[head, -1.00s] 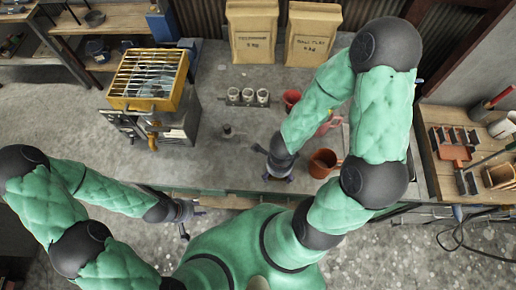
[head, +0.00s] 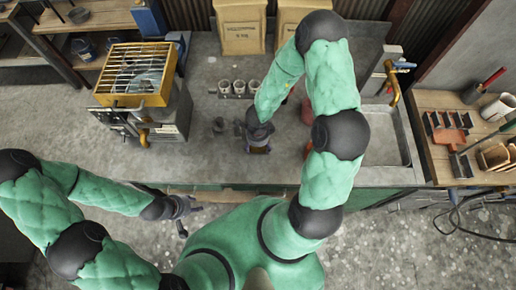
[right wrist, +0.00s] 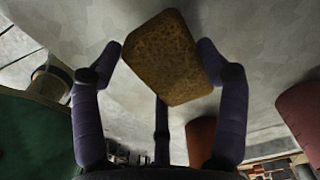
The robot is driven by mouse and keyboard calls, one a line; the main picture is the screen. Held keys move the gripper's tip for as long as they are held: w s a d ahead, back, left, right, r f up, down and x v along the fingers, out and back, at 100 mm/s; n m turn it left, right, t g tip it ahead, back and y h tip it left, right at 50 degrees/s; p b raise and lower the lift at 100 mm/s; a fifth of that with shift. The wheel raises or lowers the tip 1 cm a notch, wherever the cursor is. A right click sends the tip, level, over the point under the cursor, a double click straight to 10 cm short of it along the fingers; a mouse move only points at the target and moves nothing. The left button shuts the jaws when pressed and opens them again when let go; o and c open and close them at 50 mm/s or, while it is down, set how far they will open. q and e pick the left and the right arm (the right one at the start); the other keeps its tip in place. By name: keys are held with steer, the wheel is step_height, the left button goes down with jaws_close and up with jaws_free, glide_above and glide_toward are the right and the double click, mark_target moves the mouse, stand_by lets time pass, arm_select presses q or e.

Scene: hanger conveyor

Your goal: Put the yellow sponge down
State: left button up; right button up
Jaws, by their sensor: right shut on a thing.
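The yellow sponge (right wrist: 160,58), a speckled brownish-yellow block, is held between the fingers of my right gripper (right wrist: 160,66) in the right wrist view. Grey worktop shows behind it; I cannot tell whether the sponge touches it. In the head view my right gripper (head: 258,148) is over the front middle of the grey worktop (head: 220,172), and only a small part of the sponge shows there. My left gripper (head: 188,220) hangs in front of the worktop's edge, its fingers spread and empty.
A sink (head: 382,138) with a yellow tap (head: 391,82) lies right. A yellow-framed grill (head: 135,75) stands left. Reddish pots beside my right arm are partly hidden.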

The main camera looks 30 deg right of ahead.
mark_target(258, 149)
steer(key=shift+f+b, duration=0.6)
steer(key=shift+f, duration=0.9)
steer(key=shift+f, duration=0.15)
steer(key=o, duration=1)
